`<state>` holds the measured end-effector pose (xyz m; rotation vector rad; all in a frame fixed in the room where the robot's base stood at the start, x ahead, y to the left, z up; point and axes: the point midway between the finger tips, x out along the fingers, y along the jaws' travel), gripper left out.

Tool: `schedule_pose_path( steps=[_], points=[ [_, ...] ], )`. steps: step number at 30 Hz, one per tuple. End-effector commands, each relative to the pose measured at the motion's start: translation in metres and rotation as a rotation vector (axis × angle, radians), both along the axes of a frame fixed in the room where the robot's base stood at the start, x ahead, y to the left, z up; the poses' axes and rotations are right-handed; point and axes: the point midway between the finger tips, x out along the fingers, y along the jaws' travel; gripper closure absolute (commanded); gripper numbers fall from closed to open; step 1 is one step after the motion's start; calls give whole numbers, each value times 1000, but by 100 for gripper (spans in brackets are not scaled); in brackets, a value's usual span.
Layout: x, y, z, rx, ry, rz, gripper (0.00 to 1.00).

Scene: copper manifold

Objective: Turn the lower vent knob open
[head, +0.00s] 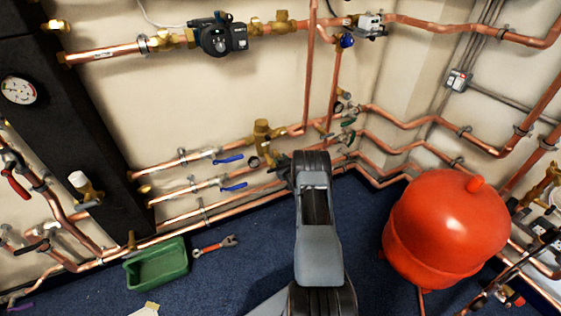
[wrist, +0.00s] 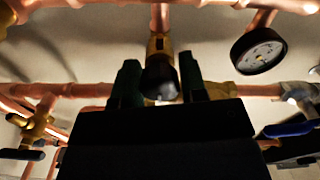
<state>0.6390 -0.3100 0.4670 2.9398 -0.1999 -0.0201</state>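In the wrist view a dark round knob (wrist: 161,82) sits at the end of a brass fitting (wrist: 159,47) on a vertical copper pipe; I take it for the lower vent knob. My gripper (wrist: 160,84) has its two dark green fingers apart, one on each side of the knob. The knob shows between the fingers; I cannot tell whether they touch it. My gripper's black body hides what lies below. In the head view my arm reaches to the low pipes at the wall and hides the knob and most of the gripper.
Copper pipes with blue-levered valves (head: 229,159) run left of my arm. A pressure gauge (wrist: 258,51) hangs right of the knob in the wrist view. A red tank (head: 446,228) stands right. A green tray (head: 157,265) and a wrench (head: 215,245) lie on the blue floor.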

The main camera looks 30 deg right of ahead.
Motion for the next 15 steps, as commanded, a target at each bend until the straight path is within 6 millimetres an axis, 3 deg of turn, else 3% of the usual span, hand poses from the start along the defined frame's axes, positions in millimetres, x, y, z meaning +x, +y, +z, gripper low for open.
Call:
schedule_pose_path(
  steps=[8, 15],
  points=[
    [0, 0, 0, 0, 0, 0, 88],
    [0, 0, -1, -26, 3, 0, 88]
  ],
)
